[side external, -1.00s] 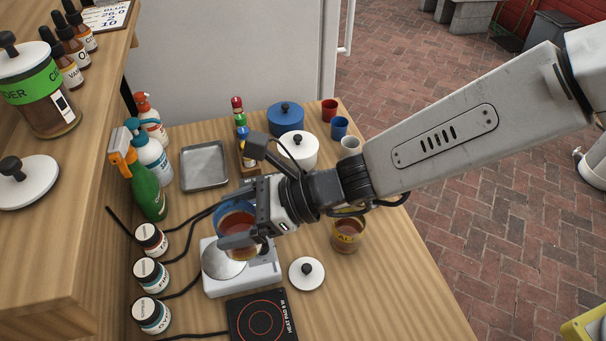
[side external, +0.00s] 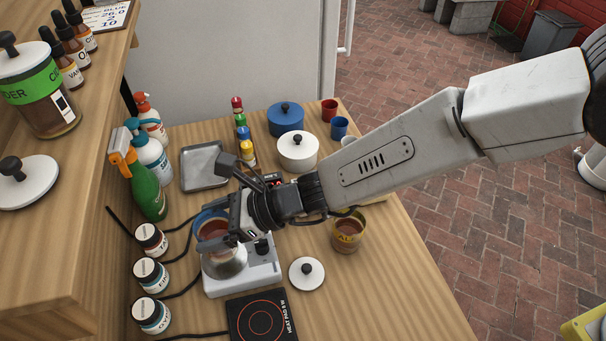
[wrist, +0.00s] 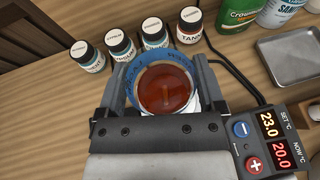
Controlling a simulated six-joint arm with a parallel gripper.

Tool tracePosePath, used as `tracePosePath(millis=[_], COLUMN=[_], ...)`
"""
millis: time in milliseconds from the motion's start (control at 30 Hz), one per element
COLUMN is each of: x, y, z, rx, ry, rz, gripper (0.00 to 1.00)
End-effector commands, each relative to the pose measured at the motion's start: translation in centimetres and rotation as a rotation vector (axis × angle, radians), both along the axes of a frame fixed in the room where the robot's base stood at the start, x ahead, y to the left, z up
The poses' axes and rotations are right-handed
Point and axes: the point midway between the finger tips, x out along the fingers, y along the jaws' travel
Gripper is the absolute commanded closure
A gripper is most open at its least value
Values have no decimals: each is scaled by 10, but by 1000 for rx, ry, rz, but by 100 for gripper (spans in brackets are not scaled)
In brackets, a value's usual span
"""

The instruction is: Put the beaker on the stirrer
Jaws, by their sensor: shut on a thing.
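The beaker, with a blue band and reddish-brown liquid, is held upright in my gripper (side external: 222,228). It shows in the side view (side external: 212,231) and from above in the wrist view (wrist: 167,88), between the two fingers (wrist: 165,95). The stirrer (side external: 258,276) is a pale box with a round metal plate and a dark knob. The beaker is over the back part of the plate in the side view. The fingers partly cover the beaker, and I cannot tell whether its base touches the plate.
A hot pad (side external: 262,318) and a white lid (side external: 306,273) lie near the stirrer. Several labelled jars (side external: 151,275) stand to its left. A yellow-banded beaker (side external: 346,234) stands right. A temperature controller (wrist: 268,145) shows beside my gripper. Pots (side external: 298,152) stand behind.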

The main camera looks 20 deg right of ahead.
Motion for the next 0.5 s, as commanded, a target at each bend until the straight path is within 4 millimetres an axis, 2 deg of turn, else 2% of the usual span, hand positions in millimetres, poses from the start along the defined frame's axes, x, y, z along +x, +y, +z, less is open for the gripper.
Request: tracePosePath(millis=[167,400,500], x=[4,3,4], y=[4,4,4], z=[-7,-31,-35], rx=[1,-1,1], ry=[0,2,0], rz=[0,-1,0], gripper=[87,87,87])
